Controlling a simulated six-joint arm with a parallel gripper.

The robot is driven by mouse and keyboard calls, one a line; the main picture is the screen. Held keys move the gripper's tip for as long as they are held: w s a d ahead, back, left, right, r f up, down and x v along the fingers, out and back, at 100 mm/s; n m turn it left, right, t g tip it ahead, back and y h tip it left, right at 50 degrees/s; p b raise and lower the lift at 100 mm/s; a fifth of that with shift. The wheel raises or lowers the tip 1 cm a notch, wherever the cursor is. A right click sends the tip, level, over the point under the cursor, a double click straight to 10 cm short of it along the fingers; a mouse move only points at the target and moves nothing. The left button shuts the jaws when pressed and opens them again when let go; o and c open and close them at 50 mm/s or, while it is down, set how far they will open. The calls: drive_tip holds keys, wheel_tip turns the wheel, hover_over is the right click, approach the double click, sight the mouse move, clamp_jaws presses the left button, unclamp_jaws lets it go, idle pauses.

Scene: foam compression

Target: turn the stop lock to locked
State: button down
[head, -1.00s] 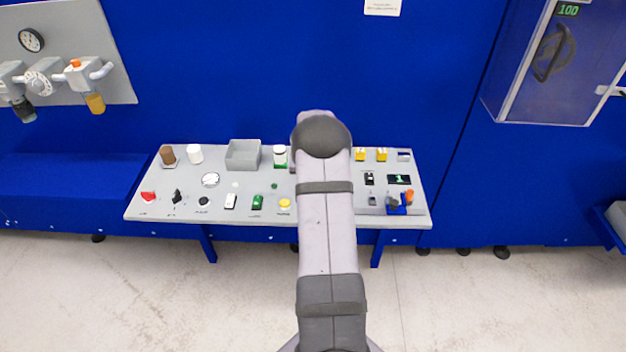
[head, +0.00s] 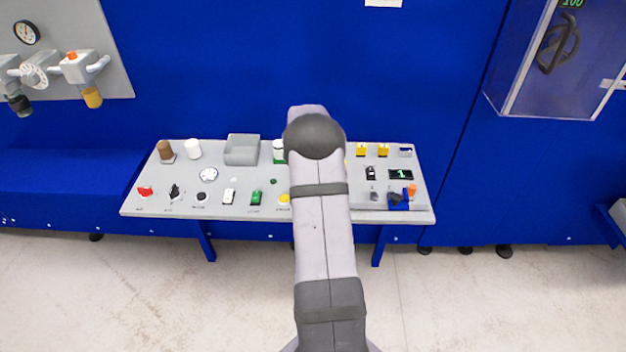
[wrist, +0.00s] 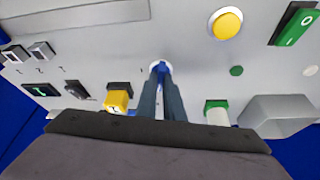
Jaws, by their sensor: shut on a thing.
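In the wrist view my gripper (wrist: 161,80) points down at the grey panel, its two dark fingers close together on a small blue part set in a white ring (wrist: 154,66). I take this ringed blue part to be the stop lock; its label and the way it is turned cannot be read. The fingers cover much of it. In the head view my arm hides the gripper and the lock, between the green-and-white jar (head: 279,151) and the yellow blocks (head: 372,150).
A yellow button (wrist: 226,23) and a green rocker switch (wrist: 297,23) are near the lock. A yellow block (wrist: 117,101) stands close to the fingers on one side, the jar (wrist: 217,113) on the other. A grey open bin (head: 242,150) is farther left.

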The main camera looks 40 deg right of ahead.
drive_tip(key=m+b, duration=0.2)
drive_tip(key=m+g+b, duration=0.1)
drive_tip(key=shift+w+f+m+b, duration=0.15)
drive_tip(key=shift+f+m+b, duration=0.15)
drive_tip(key=shift+b, duration=0.1)
drive_tip(key=m, duration=0.1)
drive_tip(key=m+g, duration=0.1)
drive_tip(key=m+b, duration=0.1)
drive_tip(key=shift+w+r+m+g+h, duration=0.1)
drive_tip(key=shift+r+m+g+h, duration=0.2)
drive_tip(key=shift+g, duration=0.1)
drive_tip(key=m+p, duration=0.1)
drive_tip(key=m+g+p, duration=0.1)
drive_tip(key=m, duration=0.1)
drive_tip(key=shift+w+r+m, duration=0.1)
drive_tip(key=shift+r+m, duration=0.05)
drive_tip(key=shift+m, duration=0.15)
drive_tip(key=shift+m+g+p, duration=0.4)
drive_tip(key=shift+m+p, duration=0.35)
drive_tip(key=shift+m, duration=0.05)
drive_tip(key=shift+w+m+g+y+p, duration=0.1)
drive_tip(key=shift+m+g+y+p, duration=0.2)
drive_tip(key=shift+m+y+p, duration=0.45)
drive_tip(key=c, duration=1.9)
unclamp_jaws()
drive_tip(key=shift+o, duration=0.2)
drive_tip(key=shift+h, duration=0.25)
